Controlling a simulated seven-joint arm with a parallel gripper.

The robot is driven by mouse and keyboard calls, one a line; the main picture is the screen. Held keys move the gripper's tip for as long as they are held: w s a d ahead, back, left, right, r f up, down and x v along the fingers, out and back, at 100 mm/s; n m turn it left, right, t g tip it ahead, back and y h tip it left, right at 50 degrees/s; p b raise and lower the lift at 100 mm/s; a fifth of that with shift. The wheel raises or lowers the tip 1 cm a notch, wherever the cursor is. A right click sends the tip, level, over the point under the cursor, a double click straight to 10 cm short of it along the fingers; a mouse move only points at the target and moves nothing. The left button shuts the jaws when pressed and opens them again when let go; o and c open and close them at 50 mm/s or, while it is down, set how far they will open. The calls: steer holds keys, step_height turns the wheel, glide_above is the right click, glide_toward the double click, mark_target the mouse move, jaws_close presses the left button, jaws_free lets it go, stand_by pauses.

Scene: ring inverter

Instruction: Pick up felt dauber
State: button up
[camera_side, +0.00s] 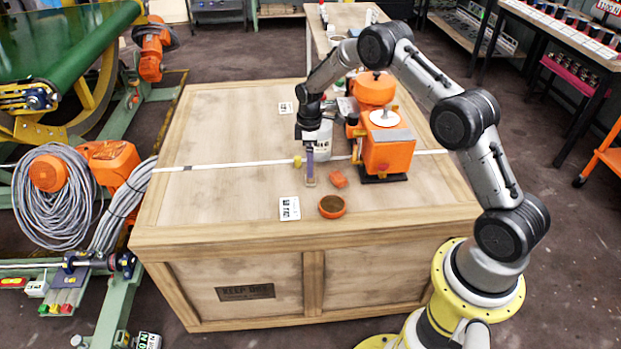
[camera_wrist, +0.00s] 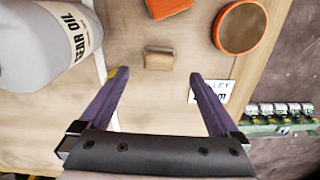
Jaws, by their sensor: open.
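The felt dauber, as I take it, is a small tan block (camera_wrist: 158,60) with a darker edge. It lies on the wooden crate top in the wrist view. My gripper (camera_wrist: 157,76) is open and empty, its two purple fingers on either side of the block's line. In that view the block shows between the fingertips and slightly beyond them, with gaps on both sides. In the side view my gripper (camera_side: 309,178) points down low over the crate. The fingers largely hide the block there, and I cannot tell their exact height above the top.
A gear oil jug (camera_wrist: 45,45) stands close on the left in the wrist view. An orange round dish (camera_wrist: 240,28), a red-orange block (camera_wrist: 168,5) and a label card (camera_wrist: 212,92) lie nearby. An orange machine (camera_side: 388,148) stands right of my gripper. The crate's left part (camera_side: 220,200) is clear.

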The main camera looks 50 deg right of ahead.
steer(key=shift+d+f, duration=0.15)
steer(key=shift+f, duration=2.75)
steer(key=shift+c, duration=0.3)
steer(key=c, duration=1.4)
steer(key=shift+r, duration=0.1)
